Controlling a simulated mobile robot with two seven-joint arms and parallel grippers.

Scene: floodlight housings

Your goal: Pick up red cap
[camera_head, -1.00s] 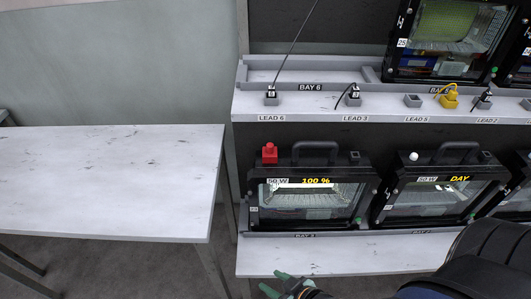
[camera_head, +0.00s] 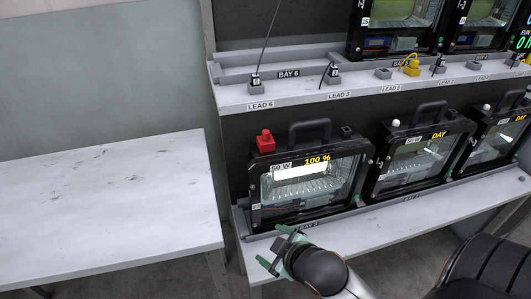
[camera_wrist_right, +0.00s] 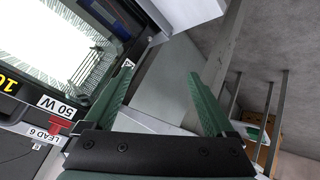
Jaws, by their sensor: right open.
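The red cap (camera_head: 265,141) sits on the top left corner of the black floodlight housing (camera_head: 254,190) marked 50 W and 100 %. In the right wrist view, a red piece that looks like the cap (camera_wrist_right: 57,127) shows at the lower left, beside the LEAD 6 label and partly hidden. My right gripper (camera_head: 273,247) has green fingers. It is open and empty, below and in front of that housing's lower left part, well below the cap. In the right wrist view its fingers (camera_wrist_right: 160,82) stand wide apart. My left gripper is not in view.
A second housing marked DAY (camera_head: 384,185) stands to the right. Above is a grey shelf (camera_head: 300,97) with lead sockets and a thin upright wire. The housings' bench (camera_head: 400,218) has a narrow free front strip. A bare white table (camera_head: 110,200) stands at left.

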